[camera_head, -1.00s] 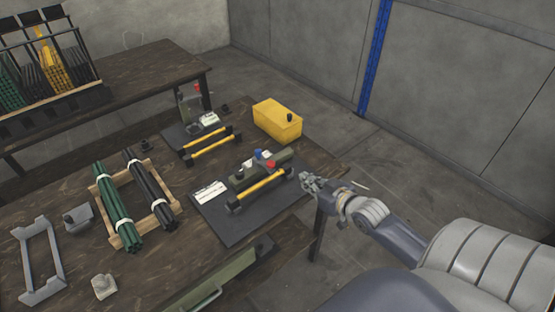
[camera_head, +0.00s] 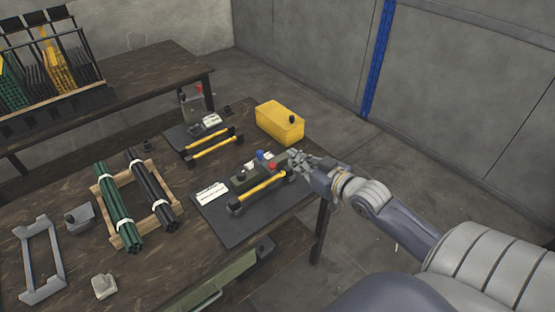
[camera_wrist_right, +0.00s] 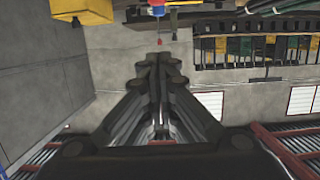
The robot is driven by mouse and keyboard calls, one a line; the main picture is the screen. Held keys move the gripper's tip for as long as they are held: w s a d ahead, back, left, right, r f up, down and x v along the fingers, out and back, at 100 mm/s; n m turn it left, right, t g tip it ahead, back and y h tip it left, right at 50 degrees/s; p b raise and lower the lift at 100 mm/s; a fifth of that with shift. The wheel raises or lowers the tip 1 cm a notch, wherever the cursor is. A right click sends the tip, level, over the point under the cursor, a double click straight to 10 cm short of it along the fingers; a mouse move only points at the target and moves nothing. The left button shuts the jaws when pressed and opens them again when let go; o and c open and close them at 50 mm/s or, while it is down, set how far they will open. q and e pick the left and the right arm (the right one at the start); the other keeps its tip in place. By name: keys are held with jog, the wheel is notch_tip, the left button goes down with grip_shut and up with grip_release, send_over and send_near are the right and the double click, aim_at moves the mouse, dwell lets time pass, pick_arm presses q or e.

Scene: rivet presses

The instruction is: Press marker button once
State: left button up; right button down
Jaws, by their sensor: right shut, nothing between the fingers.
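The near press (camera_head: 240,180) sits on a dark mat with a yellow bar along its front. It carries a white button (camera_head: 249,167), a blue button (camera_head: 260,155) and a red button (camera_head: 272,166). I cannot tell which one is the marker button. My right gripper (camera_head: 293,155) is shut and empty, its tips close to the right end of the press, beside the red and blue buttons. In the right wrist view the closed fingers (camera_wrist_right: 160,62) point toward a blue part (camera_wrist_right: 157,8) at the top edge. Contact cannot be seen. My left gripper is not in view.
A yellow box (camera_head: 278,124) with a black knob stands just behind the gripper. A second press (camera_head: 193,104) with a yellow bar stands farther back. Green and black rod bundles lie on a wooden rack (camera_head: 130,236) at left. Open floor lies to the right.

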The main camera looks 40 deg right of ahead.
jog(key=p, duration=0.1)
send_over(273, 166)
jog(key=s, duration=0.1)
jog(key=f, duration=0.6)
jog(key=shift+s+d, duration=0.25)
